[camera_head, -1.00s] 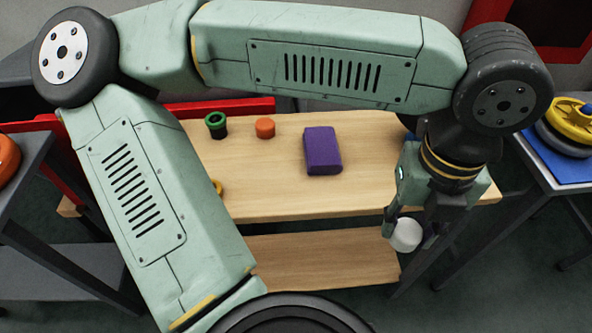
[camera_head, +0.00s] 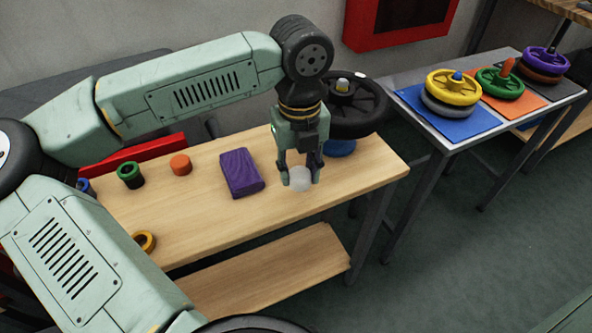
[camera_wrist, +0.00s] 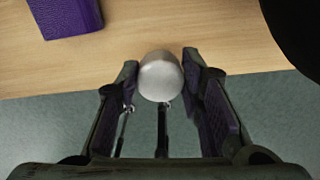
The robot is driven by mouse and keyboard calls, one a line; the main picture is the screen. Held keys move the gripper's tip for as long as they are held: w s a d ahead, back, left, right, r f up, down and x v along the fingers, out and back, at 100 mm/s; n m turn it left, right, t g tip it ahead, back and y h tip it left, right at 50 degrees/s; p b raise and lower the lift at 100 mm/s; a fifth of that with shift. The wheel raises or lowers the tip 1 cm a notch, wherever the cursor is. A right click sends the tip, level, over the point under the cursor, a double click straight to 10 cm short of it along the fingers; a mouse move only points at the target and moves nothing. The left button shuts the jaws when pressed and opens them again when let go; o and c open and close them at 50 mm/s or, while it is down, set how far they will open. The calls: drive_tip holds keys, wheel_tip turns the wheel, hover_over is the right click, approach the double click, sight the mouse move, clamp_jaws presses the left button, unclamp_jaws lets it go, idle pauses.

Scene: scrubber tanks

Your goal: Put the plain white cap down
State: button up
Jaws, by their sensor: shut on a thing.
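The plain white cap (camera_head: 300,179) is between the fingers of my gripper (camera_head: 299,180), near the front right part of the wooden bench (camera_head: 200,228). In the wrist view the cap (camera_wrist: 160,76) shows as a rounded, pale dome between the two purple-padded fingertips (camera_wrist: 160,80). My gripper is shut on it. The cap shows against the bench's front edge in the wrist view. I cannot tell how far it is above the bench top.
A purple block (camera_head: 241,173) lies left of my gripper. A green ring piece (camera_head: 130,174), an orange cap (camera_head: 180,164) and a yellow ring (camera_head: 144,241) are further left. A large black handwheel (camera_head: 352,108) stands behind my gripper. Handwheels on coloured mats fill the right table (camera_head: 432,77).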

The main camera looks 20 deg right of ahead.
sight(296, 170)
drive_tip(key=shift+w, duration=0.4)
drive_tip(key=f, duration=0.1)
drive_tip(key=f+p, duration=0.1)
drive_tip(key=f, duration=0.1)
drive_tip(key=shift+w, duration=0.3)
drive_tip(key=shift+f, duration=0.35)
drive_tip(key=shift+f, duration=0.2)
drive_tip(key=o, duration=1.3)
